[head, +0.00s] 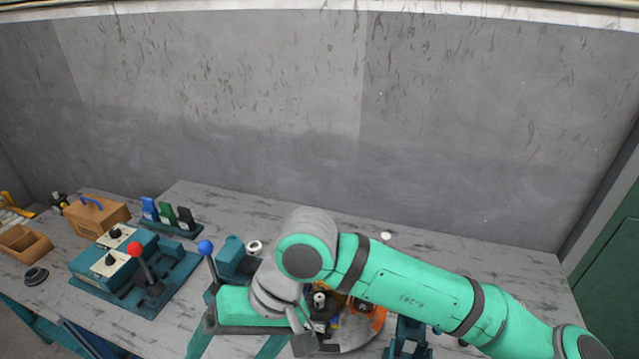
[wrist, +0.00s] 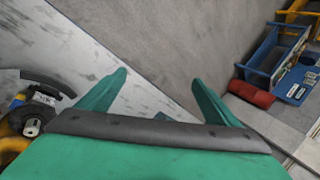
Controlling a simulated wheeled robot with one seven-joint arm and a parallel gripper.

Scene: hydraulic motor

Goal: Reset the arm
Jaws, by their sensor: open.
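My green arm reaches in from the lower right of the head view and bends down over the workbench (head: 480,262). My gripper hangs at the end of the arm, low in the middle of the head view, and its fingers are mostly hidden there. In the wrist view my gripper (wrist: 158,95) shows two green fingers spread wide apart, with nothing between them. The bench top (wrist: 85,55) and the floor beyond its edge lie behind the fingers.
A round base with orange parts (head: 378,322) stands beside my gripper. A lever unit with a red knob (head: 135,249), a blue-knobbed lever (head: 206,247) and a brown box (head: 97,214) are to the left. A blue toolbox (wrist: 272,55) and red cylinder (wrist: 250,94) are beyond the bench edge.

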